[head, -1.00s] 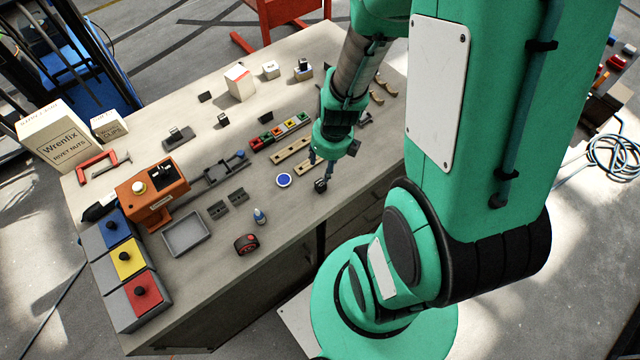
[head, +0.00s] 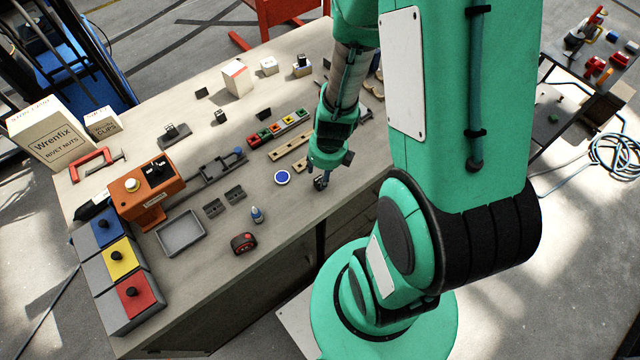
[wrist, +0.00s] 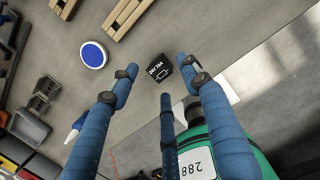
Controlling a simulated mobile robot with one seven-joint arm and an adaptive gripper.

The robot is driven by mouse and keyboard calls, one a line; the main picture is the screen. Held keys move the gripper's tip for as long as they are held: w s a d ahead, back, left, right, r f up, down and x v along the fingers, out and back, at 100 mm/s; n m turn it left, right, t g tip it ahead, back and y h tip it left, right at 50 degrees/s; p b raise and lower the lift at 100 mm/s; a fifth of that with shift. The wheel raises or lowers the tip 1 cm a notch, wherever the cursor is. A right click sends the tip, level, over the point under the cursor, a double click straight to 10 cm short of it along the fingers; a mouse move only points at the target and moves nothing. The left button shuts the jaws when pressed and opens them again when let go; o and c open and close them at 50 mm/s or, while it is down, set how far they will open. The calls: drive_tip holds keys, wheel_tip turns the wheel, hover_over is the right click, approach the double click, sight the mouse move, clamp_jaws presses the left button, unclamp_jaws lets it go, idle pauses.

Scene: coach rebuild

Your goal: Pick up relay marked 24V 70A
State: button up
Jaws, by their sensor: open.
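The relay (wrist: 160,67) is a small black block with white lettering that reads 24V 70A, upside down to me, and a white symbol. In the wrist view it sits on the grey bench top between and just beyond my fingertips. There the relay is mostly hidden by the fingers.
A blue disc (head: 282,177) lies left of the gripper, with wooden strips (head: 288,146) behind. A small bottle (head: 257,214), a tape measure (head: 244,243) and a grey tray (head: 182,235) are farther left. The bench front edge (wrist: 205,93) runs close beside the relay.

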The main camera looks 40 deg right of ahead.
sight(320, 180)
drive_tip(key=shift+f, duration=0.1)
drive_tip(key=shift+w+a+f+b, duration=0.15)
drive_tip(key=shift+f+b, duration=0.65)
drive_tip(key=shift+f, duration=0.45)
drive_tip(key=shift+w+a+f+b, duration=0.1)
drive_tip(key=shift+f+b, duration=0.7)
drive_tip(key=shift+f, duration=0.45)
drive_tip(key=c, duration=1.1)
